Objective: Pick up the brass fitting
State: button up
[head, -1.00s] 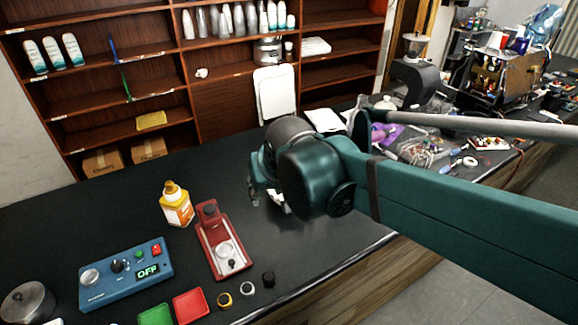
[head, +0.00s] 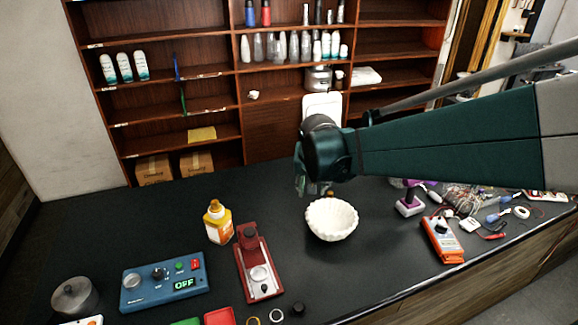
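A gold-coloured ring (head: 253,321), which looks like the brass fitting, lies on the black counter at the bottom edge of the head view, partly cut off. A silver ring (head: 276,315) and a black ring (head: 298,309) lie just right of it. My gripper (head: 301,186) hangs over the far middle of the counter, well away from the rings. Its fingers are small and partly hidden by my arm, so I cannot tell whether they are open or shut.
A white fluted bowl (head: 332,220) stands near my gripper. A red device (head: 258,262), a yellow bottle (head: 218,222) and a blue control box (head: 164,281) reading OFF stand left. An orange meter (head: 441,240) and cluttered cables lie right. The counter right of the rings is clear.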

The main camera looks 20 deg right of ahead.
jog(key=w+d+f+m+g+h+p, duration=0.1)
jog(key=w+d+f+m+p, duration=0.2)
jog(key=w+d+f, duration=0.45)
jog(key=m+g+p, duration=0.2)
jog(key=m, duration=0.1)
send_over(330, 193)
jog(key=s+a, duration=0.1)
jog(key=a, duration=0.1)
notch_tip(330, 193, down, 8)
jog(key=shift+s+a+h, duration=0.15)
jog(key=shift+s+h, duration=0.05)
jog(key=shift+h, duration=0.1)
jog(key=shift+x, duration=1.35)
jog(key=shift+p+x, duration=0.45)
jog(key=shift+x, duration=2.15)
jog(key=shift+w, duration=0.15)
jog(key=shift+r, duration=0.1)
jog(key=c, duration=0.9)
